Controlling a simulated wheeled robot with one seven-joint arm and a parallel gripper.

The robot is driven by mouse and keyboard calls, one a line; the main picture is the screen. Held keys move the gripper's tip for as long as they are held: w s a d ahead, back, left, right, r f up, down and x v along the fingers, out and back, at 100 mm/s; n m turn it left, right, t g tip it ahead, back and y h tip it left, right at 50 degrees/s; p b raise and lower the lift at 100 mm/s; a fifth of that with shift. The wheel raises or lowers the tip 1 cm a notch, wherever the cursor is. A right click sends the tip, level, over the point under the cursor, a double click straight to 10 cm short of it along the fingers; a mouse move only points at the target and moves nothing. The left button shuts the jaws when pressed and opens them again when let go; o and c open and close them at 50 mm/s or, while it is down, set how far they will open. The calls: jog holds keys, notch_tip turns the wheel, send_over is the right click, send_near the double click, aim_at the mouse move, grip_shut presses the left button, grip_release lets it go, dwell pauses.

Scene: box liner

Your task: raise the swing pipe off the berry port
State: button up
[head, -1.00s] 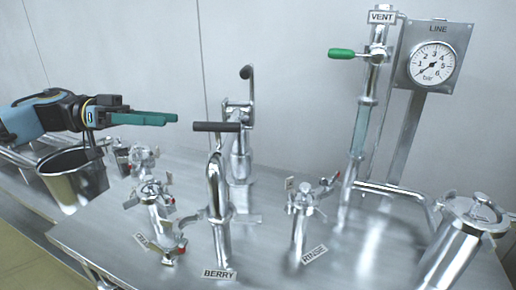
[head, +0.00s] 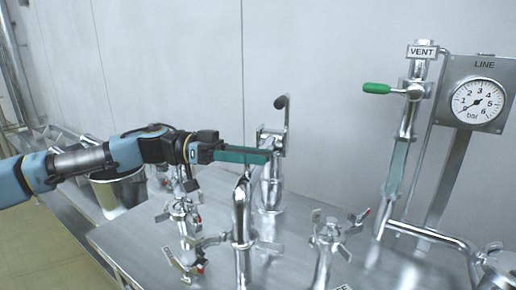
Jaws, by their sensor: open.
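The swing pipe (head: 241,215) is a shiny bent steel tube, its front leg running down to the berry port at the lower picture edge. The port's label is out of frame. My gripper (head: 266,156), with teal fingers, is level and open at the top of the swing pipe's bend. Its fingers cover the place of the pipe's dark crossbar, so I cannot tell whether the bar is between them. The pivot post (head: 270,185) stands behind, with an upright dark-tipped lever (head: 281,102).
Clamped ports stand left (head: 183,215) and right (head: 327,240) of the swing pipe. A steel bucket (head: 118,190) is under my arm. The vent pipe with green handle (head: 376,88) and line gauge (head: 478,101) stand right. The table (head: 130,245) is clear at front left.

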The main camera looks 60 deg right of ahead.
jog(key=shift+s+d, duration=0.1)
jog(key=shift+s, duration=0.2)
jog(key=shift+c, duration=0.2)
grip_shut()
dwell(1.1)
